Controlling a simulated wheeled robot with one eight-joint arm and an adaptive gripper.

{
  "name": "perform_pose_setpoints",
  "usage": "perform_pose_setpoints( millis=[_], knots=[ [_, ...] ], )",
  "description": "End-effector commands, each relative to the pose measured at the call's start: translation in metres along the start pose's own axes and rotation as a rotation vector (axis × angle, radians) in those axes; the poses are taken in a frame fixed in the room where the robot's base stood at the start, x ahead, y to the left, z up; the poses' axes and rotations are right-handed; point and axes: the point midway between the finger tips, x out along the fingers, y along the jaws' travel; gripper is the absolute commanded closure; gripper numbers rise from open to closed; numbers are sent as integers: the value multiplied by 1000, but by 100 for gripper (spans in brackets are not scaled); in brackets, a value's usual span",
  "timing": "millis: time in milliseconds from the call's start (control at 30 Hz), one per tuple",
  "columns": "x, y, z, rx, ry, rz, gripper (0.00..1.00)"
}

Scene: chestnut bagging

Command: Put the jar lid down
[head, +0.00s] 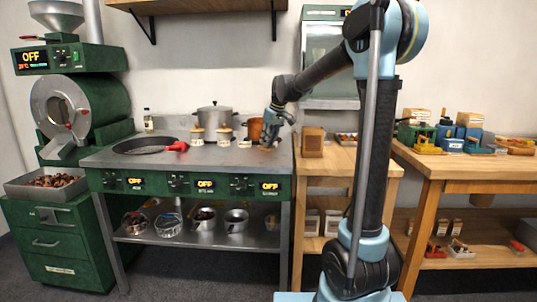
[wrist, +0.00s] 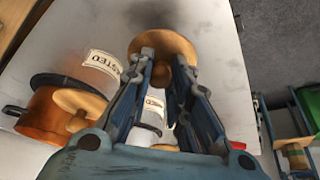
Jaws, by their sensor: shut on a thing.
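My gripper (wrist: 170,62) is shut on the knob of a round wooden jar lid (wrist: 152,42) in the wrist view. The lid shows beyond the fingertips, over or on the grey steel worktop (wrist: 215,60); I cannot tell if it touches. In the head view my gripper (head: 270,140) is low over the right end of the worktop, and the lid there is too small to make out surely.
A copper pot (head: 255,124) stands close behind my gripper. Lidded jars (head: 197,136) and a steel pot (head: 214,117) stand to its left. The front of the worktop is clear.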

Motion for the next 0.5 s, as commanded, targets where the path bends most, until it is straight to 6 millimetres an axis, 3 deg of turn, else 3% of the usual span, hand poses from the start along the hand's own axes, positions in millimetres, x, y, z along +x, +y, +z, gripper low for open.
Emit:
perform_pose_setpoints(
  millis=[267, 500],
  knots=[
    [18, 0, 7, -1, 0, 0, 100],
    [45, 0, 18, -1, 0, 0, 100]
  ],
)
